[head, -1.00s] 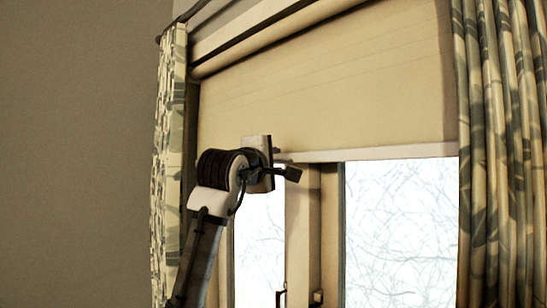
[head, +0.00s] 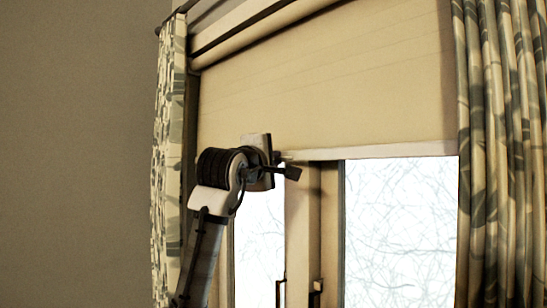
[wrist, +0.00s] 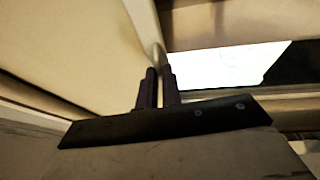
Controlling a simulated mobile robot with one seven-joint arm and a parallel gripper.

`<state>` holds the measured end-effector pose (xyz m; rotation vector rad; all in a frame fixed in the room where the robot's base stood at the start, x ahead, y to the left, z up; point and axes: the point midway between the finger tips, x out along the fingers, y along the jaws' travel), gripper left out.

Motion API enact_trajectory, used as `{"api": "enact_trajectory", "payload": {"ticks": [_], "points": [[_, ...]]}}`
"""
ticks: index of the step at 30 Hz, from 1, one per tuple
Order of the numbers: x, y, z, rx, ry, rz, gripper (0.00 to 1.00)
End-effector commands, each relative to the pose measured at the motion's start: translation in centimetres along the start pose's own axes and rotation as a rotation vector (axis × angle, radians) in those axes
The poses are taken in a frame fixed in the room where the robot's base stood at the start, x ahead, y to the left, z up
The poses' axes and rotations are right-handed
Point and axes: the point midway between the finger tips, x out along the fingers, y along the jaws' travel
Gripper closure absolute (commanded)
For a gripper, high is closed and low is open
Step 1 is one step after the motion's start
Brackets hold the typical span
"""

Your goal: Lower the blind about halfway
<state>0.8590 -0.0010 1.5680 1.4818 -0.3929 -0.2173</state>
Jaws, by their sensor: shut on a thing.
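The cream blind (head: 330,90) hangs over the upper part of the window, its pale bottom bar (head: 375,150) stretching across between the curtains. My gripper (head: 283,166) is at the left part of that bar in the head view, with the fingertips partly hidden by their angle. In the wrist view the two dark fingers of my gripper (wrist: 156,85) are close together on the bar (wrist: 158,52). The blind's fabric (wrist: 70,45) fills the left side there. The gripper is shut on the bar.
Patterned curtains hang at the left (head: 170,160) and right (head: 500,150). The roller housing (head: 265,28) is above. Below the bar are bright panes (head: 400,230), a window frame post (head: 300,225) and a dark handle (head: 281,292). A bare wall (head: 75,150) is at left.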

Motion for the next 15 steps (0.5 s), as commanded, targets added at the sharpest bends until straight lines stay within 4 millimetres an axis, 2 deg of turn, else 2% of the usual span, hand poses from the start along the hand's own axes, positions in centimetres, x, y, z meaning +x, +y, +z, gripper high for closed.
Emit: {"api": "enact_trajectory", "payload": {"ticks": [1, 9, 15], "points": [[-0.2, -2.0, 0.0, -0.003, -0.002, -0.002, 1.0], [-1.1, -9.1, -0.3, -0.003, -0.003, -0.002, 1.0], [-1.7, -13.7, -0.5, -0.002, -0.002, -0.001, 1.0]]}}
